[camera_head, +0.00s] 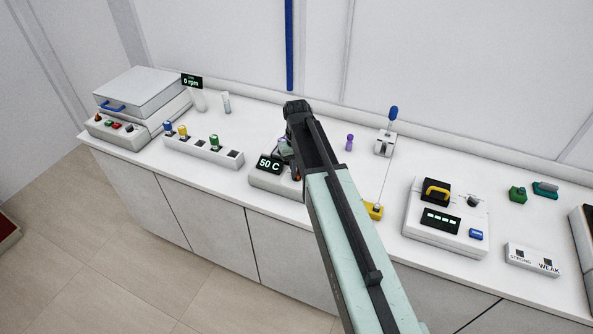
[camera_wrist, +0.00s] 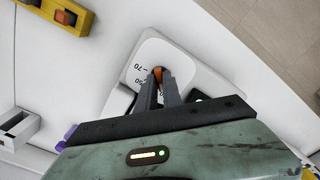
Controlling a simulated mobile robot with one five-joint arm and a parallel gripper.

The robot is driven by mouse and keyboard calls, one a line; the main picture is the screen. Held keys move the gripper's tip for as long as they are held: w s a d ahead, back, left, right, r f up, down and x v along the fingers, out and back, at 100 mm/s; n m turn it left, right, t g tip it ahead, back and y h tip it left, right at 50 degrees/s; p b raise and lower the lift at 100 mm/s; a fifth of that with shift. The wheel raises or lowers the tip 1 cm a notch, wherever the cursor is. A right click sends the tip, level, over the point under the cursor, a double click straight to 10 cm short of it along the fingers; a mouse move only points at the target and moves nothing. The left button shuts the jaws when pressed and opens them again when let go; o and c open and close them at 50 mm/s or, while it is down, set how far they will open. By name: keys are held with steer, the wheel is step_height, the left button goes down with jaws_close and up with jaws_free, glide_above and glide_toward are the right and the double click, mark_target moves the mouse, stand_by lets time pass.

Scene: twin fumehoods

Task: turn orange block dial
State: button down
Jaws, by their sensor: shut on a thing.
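The orange block dial (camera_wrist: 158,70) sits on a white plate with printed scale numbers, one of which reads 70, in the wrist view. My gripper (camera_wrist: 159,80) is shut on the dial, with one dark finger on each side of it. The fingers hide part of the dial and some of the scale. In the head view the dial's heater-like device (camera_head: 262,180) has a black display reading 50 C. My arm covers its right side, and only a small bit of orange shows beside the arm.
A rack with colored-cap vials (camera_head: 205,152) stands left of the device. A purple piece (camera_head: 349,143), a blue-knobbed lever (camera_head: 385,145) and a yellow block (camera_head: 375,211) stand to the right. A white panel box (camera_head: 412,238) is farther right. The counter's front edge is close.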

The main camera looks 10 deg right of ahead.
steer(key=n, duration=0.7)
stand_by(0.6)
steer(key=c, duration=1.5)
jaws_free()
step_height(320, 180, up, 8)
steer(key=p, duration=0.8)
steer(key=shift+f, duration=0.15)
